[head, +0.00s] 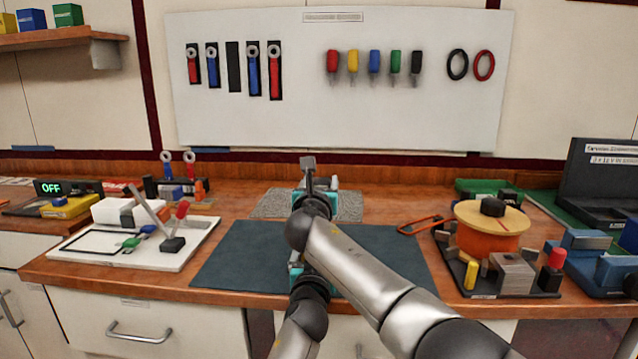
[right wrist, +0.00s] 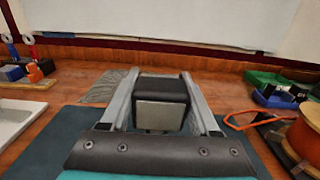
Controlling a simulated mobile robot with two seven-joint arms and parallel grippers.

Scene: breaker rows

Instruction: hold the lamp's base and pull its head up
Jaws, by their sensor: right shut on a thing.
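My right gripper (head: 308,172) reaches forward over the back of the dark mat, in the middle of the head view. In the right wrist view, its two light grey fingers close on the sides of a dark block with a grey front face, which I take to be the lamp's head (right wrist: 161,104). The lamp's base is hidden in both views. My left gripper (head: 296,268) is low in the middle of the head view, over the front of the mat. Its fingers are hidden behind my right arm, so its hold cannot be seen.
A dark mat (head: 230,260) covers the bench's middle. A white tray (head: 90,260) with small parts is at left. At right are an orange spool (head: 488,235) on a dark tray, an orange wire loop (head: 415,227) and a blue vise (head: 590,262). The tool board (head: 290,125) hangs behind.

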